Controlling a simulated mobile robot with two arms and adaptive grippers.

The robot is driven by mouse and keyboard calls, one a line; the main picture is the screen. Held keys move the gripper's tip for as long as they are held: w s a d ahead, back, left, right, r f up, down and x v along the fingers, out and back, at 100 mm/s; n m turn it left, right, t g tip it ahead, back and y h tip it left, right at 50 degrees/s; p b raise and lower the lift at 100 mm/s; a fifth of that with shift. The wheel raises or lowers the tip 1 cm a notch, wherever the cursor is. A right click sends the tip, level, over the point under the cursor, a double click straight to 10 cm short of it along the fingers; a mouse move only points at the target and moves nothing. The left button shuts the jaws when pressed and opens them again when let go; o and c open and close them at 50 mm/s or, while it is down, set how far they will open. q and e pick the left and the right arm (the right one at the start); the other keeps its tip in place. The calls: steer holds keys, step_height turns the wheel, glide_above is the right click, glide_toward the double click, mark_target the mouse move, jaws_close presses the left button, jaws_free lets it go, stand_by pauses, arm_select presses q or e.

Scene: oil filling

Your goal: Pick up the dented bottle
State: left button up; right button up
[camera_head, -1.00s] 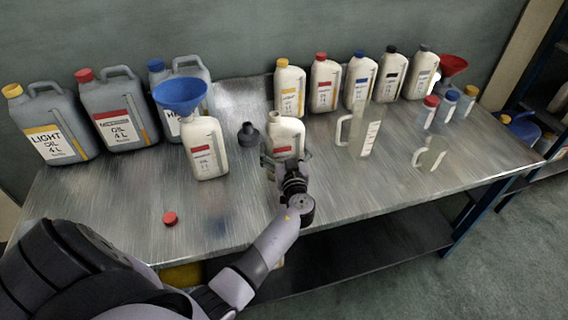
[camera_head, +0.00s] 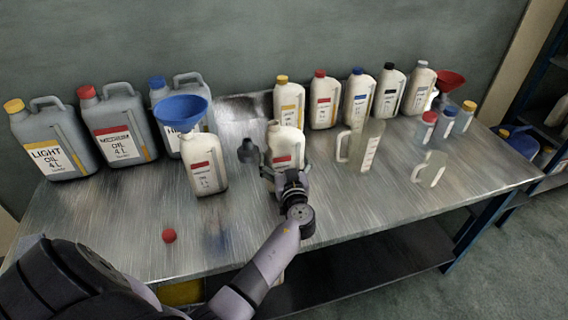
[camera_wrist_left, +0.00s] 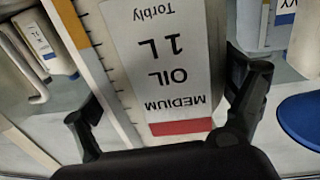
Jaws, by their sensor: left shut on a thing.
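My left gripper (camera_head: 284,172) is shut on a white, open-topped one-litre bottle (camera_head: 284,147) near the middle of the bench. In the left wrist view the bottle's label (camera_wrist_left: 160,65) reads MEDIUM OIL 1 L, upside down, with a red band. The gripper's fingers (camera_wrist_left: 168,108) lie on either side of this bottle. The bottle looks upright and seems slightly above the bench. I cannot make out a dent on it; its lower part is hidden by the gripper. My right gripper is not in view.
A similar white bottle (camera_head: 204,170) with a blue funnel (camera_head: 182,112) stands to the left. Capped bottles stand behind. A red cap (camera_head: 169,236) lies at the front left.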

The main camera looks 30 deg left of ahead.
arm_select(q)
step_height(320, 180, up, 18)
glide_above(284, 129)
steer(key=shift+f, duration=0.2)
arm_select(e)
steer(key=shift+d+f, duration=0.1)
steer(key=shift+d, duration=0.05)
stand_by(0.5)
arm_select(q)
steer(key=shift+r, duration=0.15)
